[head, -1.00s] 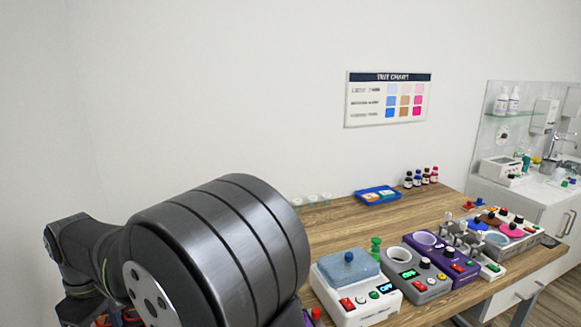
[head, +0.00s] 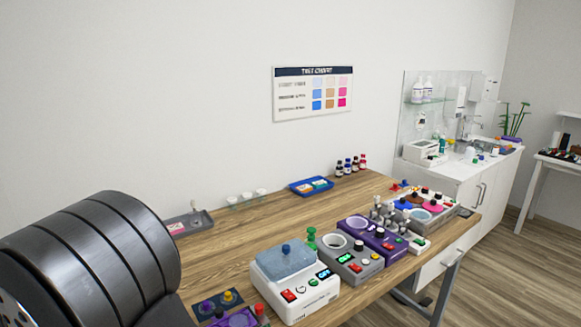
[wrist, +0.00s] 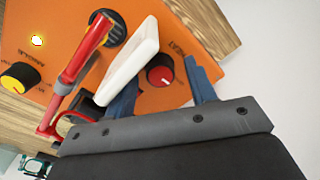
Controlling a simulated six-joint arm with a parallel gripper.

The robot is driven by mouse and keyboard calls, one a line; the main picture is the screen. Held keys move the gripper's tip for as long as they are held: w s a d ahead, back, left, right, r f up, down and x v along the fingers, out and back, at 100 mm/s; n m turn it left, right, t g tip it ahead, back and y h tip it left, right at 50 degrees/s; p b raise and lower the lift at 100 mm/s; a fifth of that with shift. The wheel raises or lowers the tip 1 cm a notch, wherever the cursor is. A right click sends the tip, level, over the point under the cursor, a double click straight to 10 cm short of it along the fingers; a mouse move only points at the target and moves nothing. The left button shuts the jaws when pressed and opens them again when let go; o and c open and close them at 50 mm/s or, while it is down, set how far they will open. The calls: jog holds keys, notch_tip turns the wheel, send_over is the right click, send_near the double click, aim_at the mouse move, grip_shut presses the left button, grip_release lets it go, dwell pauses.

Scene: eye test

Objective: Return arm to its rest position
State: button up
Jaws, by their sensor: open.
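My gripper (wrist: 162,75) shows in the wrist view, its two blue fingers apart with nothing held between them. It is over an orange device (wrist: 195,38) with a red knob (wrist: 160,75) marked HEAT and a yellow-topped knob (wrist: 20,76). In the head view, only a thick dark link of my arm (head: 95,255) shows at the lower left; the gripper is out of that view.
The wooden bench (head: 225,240) carries a white device with a blue-grey top (head: 290,285), a grey device (head: 350,262), a purple device (head: 385,240), a blue tray (head: 310,186) and several small bottles (head: 350,165). A sink counter (head: 460,160) stands to the right. The space above the bench is clear.

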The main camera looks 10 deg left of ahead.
jog(key=shift+r, duration=0.1)
notch_tip(320, 180, up, 17)
notch_tip(320, 180, down, 18)
jog(key=shift+r, duration=0.2)
jog(key=shift+r+m, duration=0.15)
jog(key=shift+m, duration=0.25)
jog(key=m, duration=0.4)
jog(key=shift+m, duration=0.4)
jog(key=m, duration=0.6)
jog(key=shift+r+m+y, duration=0.1)
jog(key=shift+m+y, duration=0.2)
jog(key=shift+r, duration=1.25)
